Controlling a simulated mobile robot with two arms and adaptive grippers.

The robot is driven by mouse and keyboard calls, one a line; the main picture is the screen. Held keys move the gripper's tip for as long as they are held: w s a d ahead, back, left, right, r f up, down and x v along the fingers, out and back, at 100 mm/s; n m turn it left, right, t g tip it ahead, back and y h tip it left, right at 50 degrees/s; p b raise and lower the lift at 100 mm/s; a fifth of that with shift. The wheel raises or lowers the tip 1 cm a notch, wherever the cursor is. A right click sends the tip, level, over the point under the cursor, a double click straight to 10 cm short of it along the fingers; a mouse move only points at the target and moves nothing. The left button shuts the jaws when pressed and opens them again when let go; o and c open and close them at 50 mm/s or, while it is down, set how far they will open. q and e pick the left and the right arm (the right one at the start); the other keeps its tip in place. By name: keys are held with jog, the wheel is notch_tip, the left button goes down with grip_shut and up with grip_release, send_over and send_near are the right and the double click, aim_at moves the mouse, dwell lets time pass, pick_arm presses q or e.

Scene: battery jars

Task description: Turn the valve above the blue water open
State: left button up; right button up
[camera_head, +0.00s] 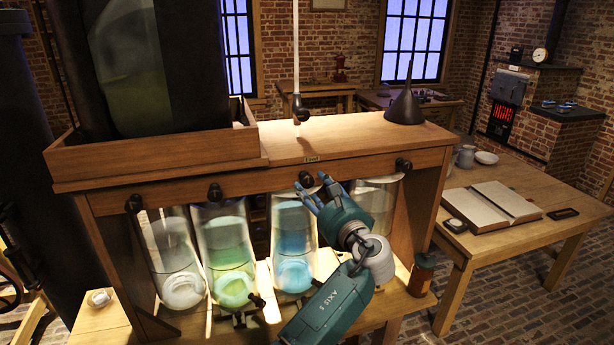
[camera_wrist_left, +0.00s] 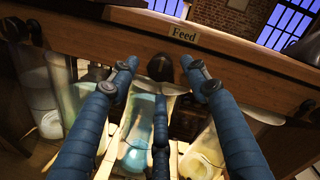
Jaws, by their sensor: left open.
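The jar of blue water (camera_head: 293,243) stands third from the left under the wooden beam. The valve above it is a dark round knob (camera_head: 305,179) on the beam's front; in the left wrist view the knob (camera_wrist_left: 160,67) sits just under the "Feed" label. My left gripper (camera_head: 318,193) is open and empty, its blue fingers close to the knob. In the left wrist view its fingertips (camera_wrist_left: 157,80) spread to both sides of and below the knob, with no clear contact. The blue jar (camera_wrist_left: 137,147) shows partly between the fingers. My right gripper is not in view.
Other knobs (camera_head: 215,192) sit along the beam (camera_head: 150,188). A pale jar (camera_head: 180,290) and a green jar (camera_head: 230,240) stand left of the blue one; another jar (camera_head: 377,200) stands right, partly behind my gripper. A black funnel (camera_head: 404,105) stands on top.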

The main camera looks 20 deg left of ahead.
aim_at(309, 184)
pick_arm(q)
jog(key=p+x, duration=0.1)
jog(key=x, duration=0.4)
jog(key=shift+d+f, duration=0.1)
jog(key=c, duration=1.1)
